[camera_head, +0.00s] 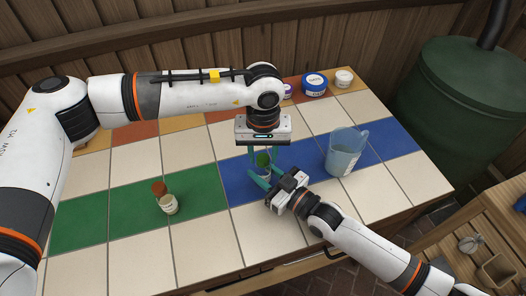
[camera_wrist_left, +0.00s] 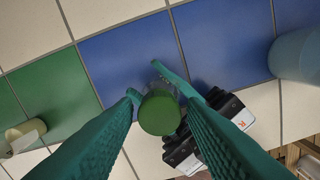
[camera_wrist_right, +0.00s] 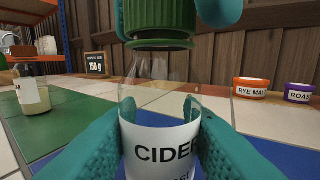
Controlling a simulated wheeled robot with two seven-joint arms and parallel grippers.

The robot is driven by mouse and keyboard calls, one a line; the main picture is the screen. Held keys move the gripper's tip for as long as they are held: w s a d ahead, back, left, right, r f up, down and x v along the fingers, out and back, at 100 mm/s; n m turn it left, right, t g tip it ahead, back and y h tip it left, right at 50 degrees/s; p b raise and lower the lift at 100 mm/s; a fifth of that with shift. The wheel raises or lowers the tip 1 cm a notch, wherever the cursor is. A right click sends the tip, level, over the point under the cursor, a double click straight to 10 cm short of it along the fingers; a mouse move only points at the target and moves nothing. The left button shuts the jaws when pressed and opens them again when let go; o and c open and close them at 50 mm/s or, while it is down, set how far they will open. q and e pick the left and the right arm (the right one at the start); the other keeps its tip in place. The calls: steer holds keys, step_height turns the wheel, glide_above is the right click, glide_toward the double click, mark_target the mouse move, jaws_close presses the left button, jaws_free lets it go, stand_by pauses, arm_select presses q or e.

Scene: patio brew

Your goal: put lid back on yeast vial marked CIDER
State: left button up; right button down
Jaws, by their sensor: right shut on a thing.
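The yeast vial marked CIDER (camera_wrist_right: 160,150) is upright in my right gripper (camera_head: 272,185), which is shut on its body; the label faces the right wrist camera. A green lid (camera_wrist_right: 160,18) is at the top of this vial, and it also shows in the left wrist view (camera_wrist_left: 159,114). I cannot tell whether it is fully seated. My left gripper (camera_head: 265,157) points down from above with its fingers on either side of the lid, slightly apart from it, open. It also shows in the left wrist view (camera_wrist_left: 160,103).
Another vial (camera_head: 168,204) with a brown lid (camera_head: 159,188) stands on the green tiles. A clear blue jug (camera_head: 344,152) stands right of the grippers. Tubs, including a blue one (camera_head: 314,85), line the back edge. The front-left tiles are clear.

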arm_select(q)
steer(key=shift+o, duration=1)
step_height(320, 180, up, 12)
arm_select(e)
steer(key=c, duration=0.9)
jaws_free()
steer(key=shift+d, duration=0.1)
arm_select(q)
steer(key=shift+f, duration=0.25)
arm_select(e)
steer(key=v, duration=1.2)
